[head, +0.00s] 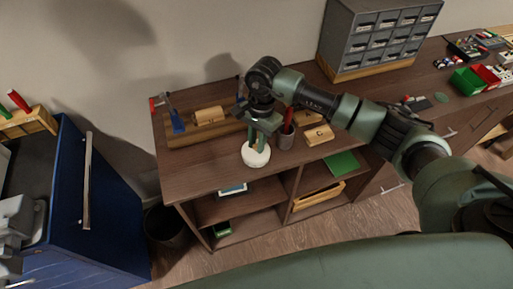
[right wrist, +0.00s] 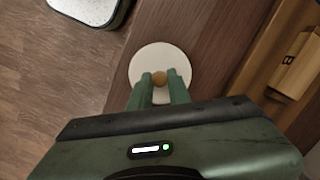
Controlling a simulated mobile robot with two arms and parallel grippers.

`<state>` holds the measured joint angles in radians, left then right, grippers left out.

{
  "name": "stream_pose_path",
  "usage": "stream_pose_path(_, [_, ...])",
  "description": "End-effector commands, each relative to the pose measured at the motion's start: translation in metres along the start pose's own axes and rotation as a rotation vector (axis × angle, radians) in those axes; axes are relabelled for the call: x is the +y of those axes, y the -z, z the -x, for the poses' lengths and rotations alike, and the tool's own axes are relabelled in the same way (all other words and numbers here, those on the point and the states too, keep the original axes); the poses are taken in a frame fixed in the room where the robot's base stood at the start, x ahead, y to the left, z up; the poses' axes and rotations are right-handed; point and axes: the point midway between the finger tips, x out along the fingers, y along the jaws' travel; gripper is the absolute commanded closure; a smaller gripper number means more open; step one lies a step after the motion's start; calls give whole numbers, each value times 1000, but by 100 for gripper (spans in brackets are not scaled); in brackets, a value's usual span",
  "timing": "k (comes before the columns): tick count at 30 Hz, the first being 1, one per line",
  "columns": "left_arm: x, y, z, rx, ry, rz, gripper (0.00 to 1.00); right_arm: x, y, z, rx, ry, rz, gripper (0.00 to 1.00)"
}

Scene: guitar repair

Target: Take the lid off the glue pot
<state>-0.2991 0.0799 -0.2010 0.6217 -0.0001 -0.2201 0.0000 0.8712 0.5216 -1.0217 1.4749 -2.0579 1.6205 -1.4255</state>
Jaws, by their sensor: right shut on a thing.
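The white glue pot (head: 256,158) stands near the front edge of the wooden bench, below my right gripper (head: 262,143). In the right wrist view its round white lid (right wrist: 140,66) shows from above, with a small wooden knob (right wrist: 158,77) at its middle. My right gripper's green fingers also show there (right wrist: 159,84), pointing down, shut on the knob. The lid hides most of the pot from above. I cannot tell whether there is a gap between lid and pot. My left gripper is not in view.
A grey cup (head: 285,140) with red-handled tools stands close right of the pot. A grey drawer cabinet (head: 378,35) stands at the back. A dark bin (head: 166,226) is on the floor at left.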

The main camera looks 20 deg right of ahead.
Motion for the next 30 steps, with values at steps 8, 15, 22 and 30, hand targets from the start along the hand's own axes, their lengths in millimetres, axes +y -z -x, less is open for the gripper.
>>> stream_pose_path(8, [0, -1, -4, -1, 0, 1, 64, 4, -1, -2, -2, -12, -1, 100])
stream_pose_path(15, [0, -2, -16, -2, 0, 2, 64, 1, -4, 35, 1, -3, 0, 100])
stream_pose_path(22, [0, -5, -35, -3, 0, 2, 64, 0, -12, 101, 4, 0, 1, 100])
stream_pose_path(30, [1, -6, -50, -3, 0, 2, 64, 0, -20, 167, 2, -2, 0, 100])
